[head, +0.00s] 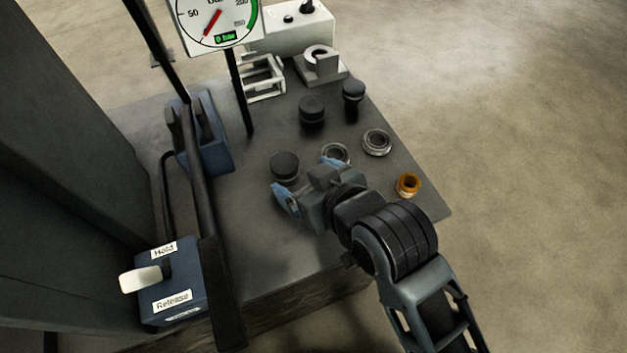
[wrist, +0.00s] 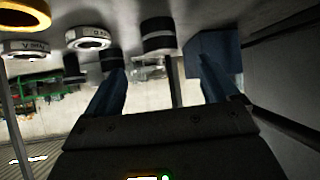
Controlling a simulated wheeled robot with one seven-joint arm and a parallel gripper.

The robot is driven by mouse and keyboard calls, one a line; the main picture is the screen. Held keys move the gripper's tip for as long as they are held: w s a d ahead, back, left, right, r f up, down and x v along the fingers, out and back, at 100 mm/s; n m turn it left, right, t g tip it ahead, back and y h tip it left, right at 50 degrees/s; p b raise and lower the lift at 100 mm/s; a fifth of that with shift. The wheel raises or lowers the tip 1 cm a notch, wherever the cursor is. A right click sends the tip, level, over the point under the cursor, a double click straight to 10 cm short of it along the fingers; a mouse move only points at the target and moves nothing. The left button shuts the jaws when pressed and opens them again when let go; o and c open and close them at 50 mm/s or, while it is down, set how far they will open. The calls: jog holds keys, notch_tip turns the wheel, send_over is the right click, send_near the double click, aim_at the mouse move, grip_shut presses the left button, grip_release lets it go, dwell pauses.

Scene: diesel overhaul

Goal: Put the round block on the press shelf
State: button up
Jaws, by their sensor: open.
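Several dark round pieces stand on the grey bench top (head: 260,235). One black round block (head: 285,167) is just beyond my gripper (head: 309,181) in the head view. A similar one (head: 312,110) stands farther back, and a taller, narrower dark piece (head: 353,90) is to its right. Which one the task means cannot be told. My gripper is open and empty, its blue fingers apart. In the wrist view, which appears upside down, a black round block (wrist: 158,36) lies ahead between the fingers (wrist: 158,88). I cannot clearly identify the press shelf.
Metal rings (head: 376,142) and an orange-brown ring (head: 408,184) sit near the right edge. Dark uprights, a blue bracket (head: 207,135) and a Hold/Release lever box (head: 172,285) are at left. A gauge (head: 216,20), a white frame (head: 262,80) and a grey holder (head: 321,66) are behind.

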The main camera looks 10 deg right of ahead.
jog(key=shift+v, duration=1.35)
jog(key=shift+m+t+h, duration=0.4)
jog(key=shift+m, duration=0.3)
jog(key=s+d+f, duration=0.1)
jog(key=s+d, duration=0.2)
jog(key=s+d+f, duration=0.1)
jog(key=s+d, duration=0.1)
jog(key=shift+s+d+f, duration=0.1)
jog(key=shift+s+f, duration=0.05)
jog(key=shift+f, duration=0.15)
jog(key=s+d+r+m+t+h, duration=0.1)
jog(key=s+d+r, duration=0.1)
jog(key=s+d, duration=0.2)
jog(key=s+d+r+m+t+h, duration=0.1)
jog(key=s+d+r, duration=0.2)
jog(key=s, duration=0.8)
jog(key=s+d+r+m+t+h, duration=0.2)
jog(key=s+d+r, duration=0.1)
jog(key=s+d, duration=0.3)
jog(key=shift+v, duration=1.15)
jog(key=shift+f, duration=0.1)
jog(key=shift+c, duration=0.3)
